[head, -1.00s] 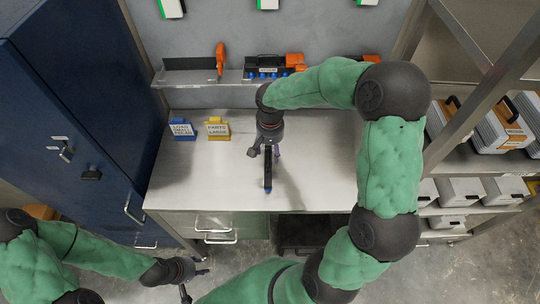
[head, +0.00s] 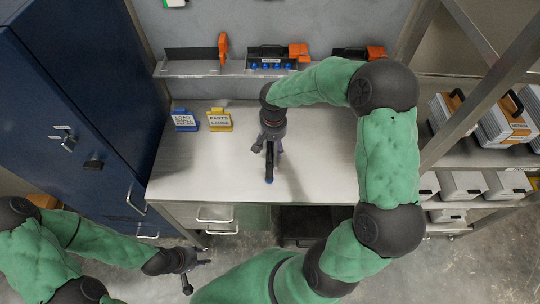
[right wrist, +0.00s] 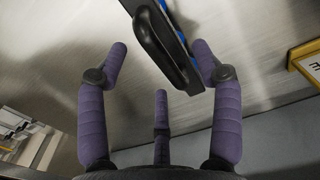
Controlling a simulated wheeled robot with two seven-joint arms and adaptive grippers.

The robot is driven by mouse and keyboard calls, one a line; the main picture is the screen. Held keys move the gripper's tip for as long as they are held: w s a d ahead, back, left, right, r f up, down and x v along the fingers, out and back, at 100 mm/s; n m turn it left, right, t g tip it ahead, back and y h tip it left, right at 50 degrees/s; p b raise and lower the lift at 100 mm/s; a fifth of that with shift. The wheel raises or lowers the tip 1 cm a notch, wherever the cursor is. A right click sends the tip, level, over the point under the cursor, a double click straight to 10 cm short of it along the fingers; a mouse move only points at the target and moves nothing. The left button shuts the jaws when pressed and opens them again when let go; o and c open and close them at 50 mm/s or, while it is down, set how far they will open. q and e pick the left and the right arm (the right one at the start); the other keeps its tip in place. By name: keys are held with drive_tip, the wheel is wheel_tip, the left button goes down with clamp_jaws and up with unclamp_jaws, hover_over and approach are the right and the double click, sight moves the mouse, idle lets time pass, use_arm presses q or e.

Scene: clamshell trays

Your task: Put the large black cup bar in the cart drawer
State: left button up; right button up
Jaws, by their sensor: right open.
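A black cup bar (head: 269,175) with blue along its underside lies on the steel worktop, end-on to me and partly covered by my right gripper. In the right wrist view the black bar (right wrist: 160,40) shows a raised handle and blue edges. My right gripper (head: 268,145) is open above it; its fingers (right wrist: 160,55) are spread, with the bar's near end between them, close to the right finger. My left gripper (head: 196,275) is low at the front left, open and empty.
A wall shelf (head: 220,68) holds another black bar with blue cups (head: 268,58) and orange-handled tools. A blue sign (head: 184,122) and a yellow sign (head: 219,121) stand at the worktop's back left. A blue cabinet (head: 70,110) stands left; a rack with cases stands right.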

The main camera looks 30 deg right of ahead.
drive_tip(key=shift+w+a+f+b, duration=0.1)
drive_tip(key=shift+f+b, duration=0.25)
drive_tip(key=shift+f, duration=1.2)
drive_tip(key=shift+w+f+b, duration=0.1)
drive_tip(key=shift+f+b, duration=0.2)
drive_tip(key=shift+f, duration=1.2)
clamp_jaws()
